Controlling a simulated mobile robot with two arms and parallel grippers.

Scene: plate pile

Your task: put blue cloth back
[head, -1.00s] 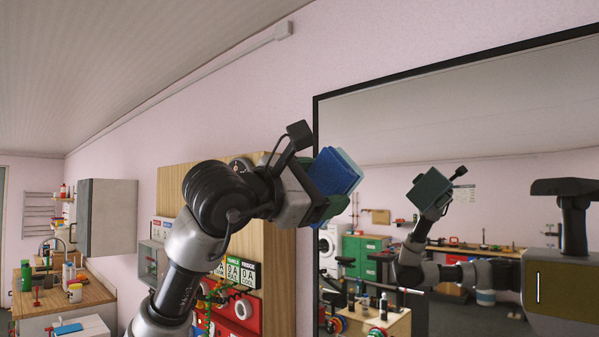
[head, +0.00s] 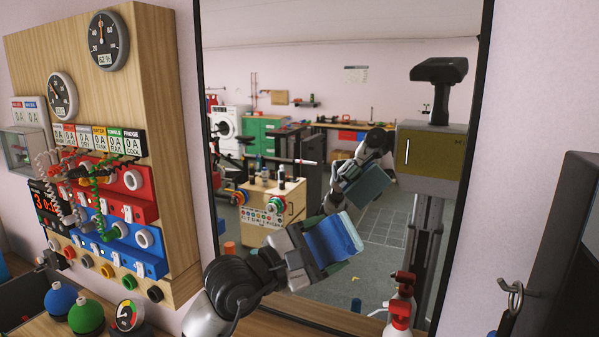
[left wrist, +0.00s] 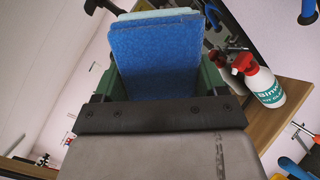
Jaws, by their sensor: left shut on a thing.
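The blue cloth (head: 333,238) is a folded, flat blue pad with a paler layer along one side. My left gripper (head: 313,258) is shut on it and holds it up in front of the mirror, above the bench. In the left wrist view the cloth (left wrist: 155,55) sticks out beyond the dark green fingers of the gripper (left wrist: 158,88). The fingers' inner faces are hidden by the cloth. My right gripper is not in view; the other arm with a blue pad in the head view is a reflection.
A black-framed mirror (head: 203,150) stands behind the gripper. A red-and-white spray bottle (head: 399,318) stands to the right; it also shows in the left wrist view (left wrist: 262,82). A wooden panel with gauges and coloured sockets (head: 165,90) is at left. Green and blue domes (head: 73,305) sit below it.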

